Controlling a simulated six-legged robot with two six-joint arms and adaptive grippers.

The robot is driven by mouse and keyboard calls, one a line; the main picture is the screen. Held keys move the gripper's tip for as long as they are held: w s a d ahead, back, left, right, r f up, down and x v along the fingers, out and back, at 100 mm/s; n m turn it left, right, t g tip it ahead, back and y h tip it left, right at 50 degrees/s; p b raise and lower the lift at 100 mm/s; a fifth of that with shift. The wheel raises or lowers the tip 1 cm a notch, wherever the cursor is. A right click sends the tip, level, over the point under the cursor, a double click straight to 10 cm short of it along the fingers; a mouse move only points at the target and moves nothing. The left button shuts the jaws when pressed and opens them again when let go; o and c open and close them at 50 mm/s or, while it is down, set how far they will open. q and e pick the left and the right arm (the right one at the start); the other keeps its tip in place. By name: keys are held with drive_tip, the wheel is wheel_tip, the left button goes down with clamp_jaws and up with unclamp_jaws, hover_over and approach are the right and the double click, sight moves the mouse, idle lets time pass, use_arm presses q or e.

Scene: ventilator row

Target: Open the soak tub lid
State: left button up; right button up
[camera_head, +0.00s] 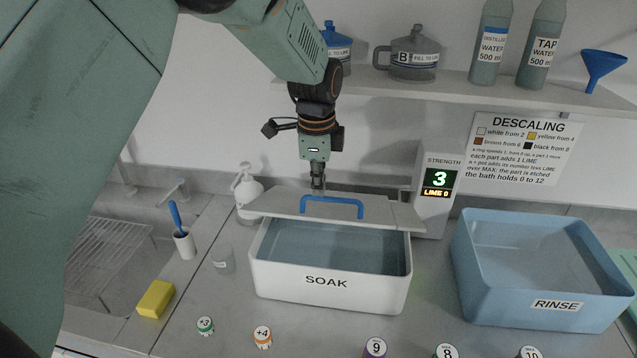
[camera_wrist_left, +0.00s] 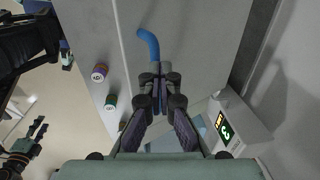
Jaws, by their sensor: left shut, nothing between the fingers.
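The white soak tub (camera_head: 330,293), labelled SOAK, stands on the counter, with liquid visible in its front part. Its pale lid (camera_head: 390,214) lies over the back of the tub and overhangs both sides; whether it is tilted I cannot tell. A blue handle (camera_head: 332,200) is on the lid. My left gripper (camera_head: 318,189) is shut and empty, pointing down at the handle's left part. In the left wrist view the shut fingertips (camera_wrist_left: 162,72) are by the blue handle (camera_wrist_left: 148,44), and they hide part of it.
A strength display (camera_head: 437,195) reading 3 stands right behind the tub, near the lid's right end. A white pump bottle (camera_head: 247,188) stands near its left end. The blue rinse tub (camera_head: 540,300) is to the right. Small labelled pots (camera_head: 263,337) stand in front.

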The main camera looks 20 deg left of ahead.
use_arm(q)
drive_tip(key=o, duration=0.3)
drive_tip(key=shift+a, duration=0.15)
drive_tip(key=o, duration=0.4)
drive_tip(key=shift+w+f, duration=0.1)
drive_tip(key=shift+w, duration=0.05)
drive_tip(key=shift+c, duration=0.2)
wheel_tip(320, 180, up, 12)
drive_tip(key=s, duration=0.1)
drive_tip(key=shift+s+d, duration=0.2)
drive_tip(key=shift+d, duration=0.05)
drive_tip(key=shift+s, duration=0.1)
